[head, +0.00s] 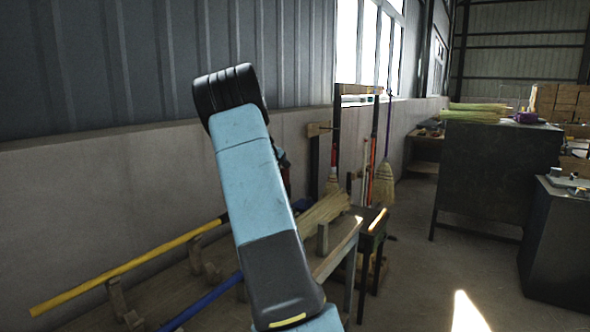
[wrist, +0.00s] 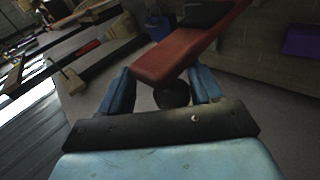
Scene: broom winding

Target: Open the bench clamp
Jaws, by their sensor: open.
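The bench clamp shows in the wrist view as a broad red-orange bar (wrist: 178,58) with a black part (wrist: 205,13) at its far end. A dark round knob (wrist: 172,95) sits below the bar's near end. My gripper (wrist: 162,72) is open, with one blue finger on each side of the bar's near end and the knob. I cannot tell whether either finger touches them. In the head view my arm hides the gripper and most of the clamp.
A wooden bench (head: 340,243) holds a yellow handle (head: 130,267), a blue handle (head: 203,301) and straw bristles (head: 325,210). Brooms (head: 384,185) hang on a rack behind. A dark cabinet (head: 490,175) stands at right. The floor (head: 425,270) between is clear. A purple object (wrist: 302,40) shows in the wrist view.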

